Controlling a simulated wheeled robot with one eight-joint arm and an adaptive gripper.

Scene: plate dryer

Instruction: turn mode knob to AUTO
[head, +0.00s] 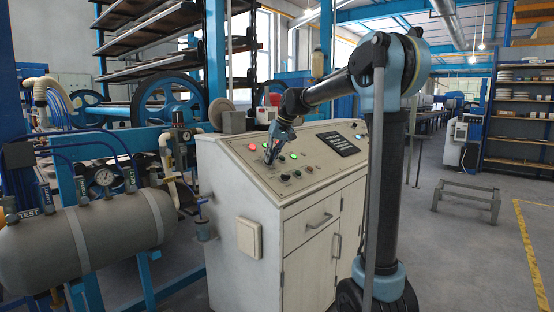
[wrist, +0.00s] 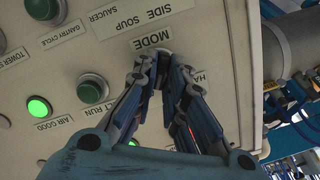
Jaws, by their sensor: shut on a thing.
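My gripper (head: 271,155) is at the sloped top of the cream control console (head: 225,180). In the wrist view my gripper (wrist: 162,62) has its two fingers closed in on the mode knob, just beside the MODE label (wrist: 151,40). The fingers hide most of the knob, so its pointer cannot be read. The label at its right side is partly covered by a finger and only "HA" shows. No AUTO marking is visible.
Near the fingers are a lit green AIR GOOD lamp (wrist: 39,107), a dark green button (wrist: 91,88) and another green button (wrist: 42,7). A grey air tank (head: 90,235) with gauges and hoses stands left of the console. Open floor lies to the right.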

